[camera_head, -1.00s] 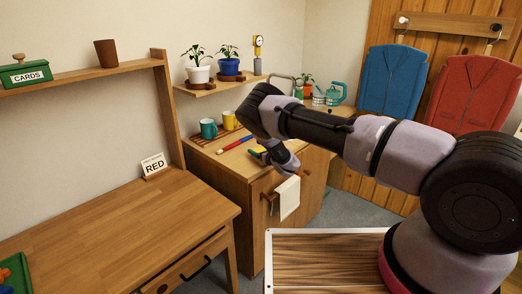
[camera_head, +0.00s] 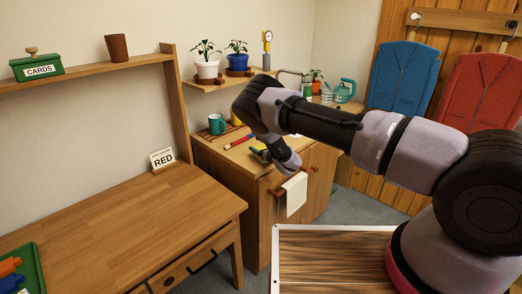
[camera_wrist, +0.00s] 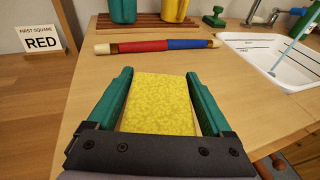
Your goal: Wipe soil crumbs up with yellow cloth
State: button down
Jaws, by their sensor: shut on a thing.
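My gripper (camera_wrist: 158,76) has its two green fingers on either side of a mottled yellow pad-like piece, the yellow cloth (camera_wrist: 158,108), and is shut on it. In the head view, my gripper (camera_head: 262,153) is at the near left part of the wooden counter (camera_head: 222,154), partly hidden by my arm. The cloth is over the counter top in the wrist view; I cannot tell whether it touches the wood. No soil crumbs can be made out in either view.
A red and blue rod (camera_wrist: 158,45) lies beyond the cloth. Teal (camera_head: 216,124) and yellow (camera_wrist: 174,10) mugs stand on a slatted rack behind. A white sink basin (camera_wrist: 270,58) is at right. A white towel (camera_head: 296,192) hangs on the counter's front. The desk (camera_head: 110,220) is clear in the middle.

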jog(key=shift+w+r, duration=0.1)
jog(key=shift+r, duration=2.3)
jog(key=shift+d+r, duration=0.1)
jog(key=shift+r, duration=1.4)
